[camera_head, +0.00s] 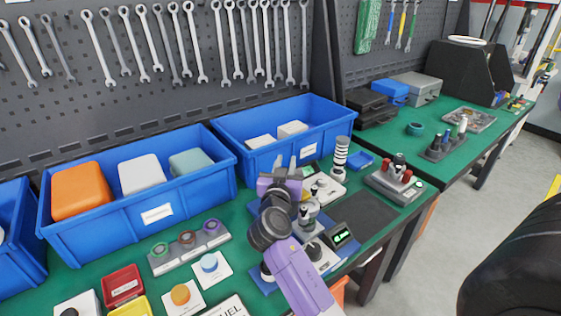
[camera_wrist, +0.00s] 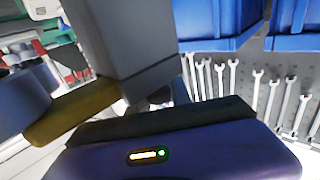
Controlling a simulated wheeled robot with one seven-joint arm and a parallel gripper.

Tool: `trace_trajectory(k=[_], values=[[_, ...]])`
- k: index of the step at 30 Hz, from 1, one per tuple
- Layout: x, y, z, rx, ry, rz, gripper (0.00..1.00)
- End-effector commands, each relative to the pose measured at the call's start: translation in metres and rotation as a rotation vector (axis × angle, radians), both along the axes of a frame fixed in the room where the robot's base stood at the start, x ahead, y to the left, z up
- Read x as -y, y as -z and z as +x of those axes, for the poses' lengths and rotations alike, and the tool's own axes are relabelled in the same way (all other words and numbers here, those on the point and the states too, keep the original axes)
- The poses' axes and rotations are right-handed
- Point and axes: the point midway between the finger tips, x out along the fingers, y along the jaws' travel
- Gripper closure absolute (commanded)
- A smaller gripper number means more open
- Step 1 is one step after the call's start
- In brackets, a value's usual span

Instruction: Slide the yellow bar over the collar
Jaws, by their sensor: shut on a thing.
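My gripper (camera_head: 285,170) is over the blue-based test fixture in the middle of the bench, its grey fingers pointing to the back. In the wrist view the yellow bar (camera_wrist: 68,115) sticks out to the left from beside a large grey finger (camera_wrist: 140,45), and my gripper is shut on it. A blurred blue-grey rounded part (camera_wrist: 25,98) lies close to the bar's outer end; I cannot tell whether they touch. The bar is hidden in the head view. The test fixture (camera_head: 312,212) has metal round parts, partly behind my arm. I cannot tell which part is the collar.
A display box (camera_head: 342,235) with green digits stands right of my arm. A striped cylinder (camera_head: 340,156) stands upright behind the fixture. Blue bins (camera_head: 155,214) line the back. A ring holder (camera_head: 188,247) lies to the left. A dark mat (camera_head: 364,214) at right is bare.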

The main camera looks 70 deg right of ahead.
Motion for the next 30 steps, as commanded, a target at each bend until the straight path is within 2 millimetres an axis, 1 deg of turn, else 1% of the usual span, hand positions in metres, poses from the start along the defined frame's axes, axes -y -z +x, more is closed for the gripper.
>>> trace_trajectory(k=[9,10,12,13,23,26,29,30], values=[[-0.002,0.001,0.000,-0.002,-0.004,0.001,1.00],[-0.002,0.001,0.000,-0.002,-0.004,0.001,0.69],[-0.002,0.001,-0.001,-0.002,-0.003,0.001,0.56],[-0.002,0.001,-0.001,-0.002,-0.003,0.001,0.53],[-0.001,-0.002,-0.001,-0.001,-0.001,0.000,0.53],[-0.001,-0.010,-0.001,0.002,-0.001,-0.001,0.53],[-0.001,-0.025,-0.001,0.003,-0.002,-0.002,0.53],[-0.001,-0.033,-0.001,0.006,-0.002,-0.002,0.53]])
